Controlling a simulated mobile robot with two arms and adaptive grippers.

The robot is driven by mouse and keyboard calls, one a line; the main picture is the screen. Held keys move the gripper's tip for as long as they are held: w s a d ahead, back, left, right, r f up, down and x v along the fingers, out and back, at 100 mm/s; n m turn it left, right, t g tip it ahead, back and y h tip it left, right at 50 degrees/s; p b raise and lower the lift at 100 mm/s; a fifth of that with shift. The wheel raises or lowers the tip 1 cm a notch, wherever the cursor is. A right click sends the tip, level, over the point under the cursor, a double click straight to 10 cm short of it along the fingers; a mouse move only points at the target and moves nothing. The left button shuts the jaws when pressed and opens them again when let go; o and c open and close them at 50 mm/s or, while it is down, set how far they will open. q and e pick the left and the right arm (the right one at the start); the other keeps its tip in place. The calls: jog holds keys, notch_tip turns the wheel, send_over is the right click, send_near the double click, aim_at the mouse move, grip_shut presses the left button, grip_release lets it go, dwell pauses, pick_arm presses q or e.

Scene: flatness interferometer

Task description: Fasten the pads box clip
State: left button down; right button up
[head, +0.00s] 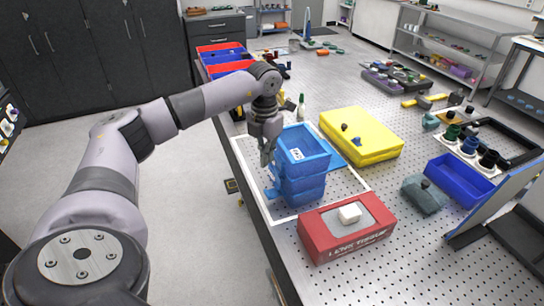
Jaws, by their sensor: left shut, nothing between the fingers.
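A blue box (303,189) with a small white label stands inside a white outlined area on the perforated table, and it appears to be the pads box. Its upper part (305,146) looks like a shallow blue tray or lid. A small blue piece (272,192) sticks out at its lower left; I cannot tell whether this is the clip. A flat blue piece (346,151) shows behind its right side. My left gripper (267,160) is shut and empty, pointing down close beside the box's left face. I cannot tell whether it touches the box. My right gripper is out of view.
A red tissue box (345,238) stands in front of the blue box. A yellow case (362,135) lies behind it to the right. A dark teal block (424,195) and a blue bin (459,180) sit further right. The perforated table (395,270) is bare at the front right.

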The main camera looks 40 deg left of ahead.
pick_arm(q)
notch_tip(320, 180, up, 7)
jog(key=p, duration=0.4)
jog(key=shift+p, duration=0.35)
jog(key=shift+d+f, duration=0.1)
jog(key=shift+f, duration=0.05)
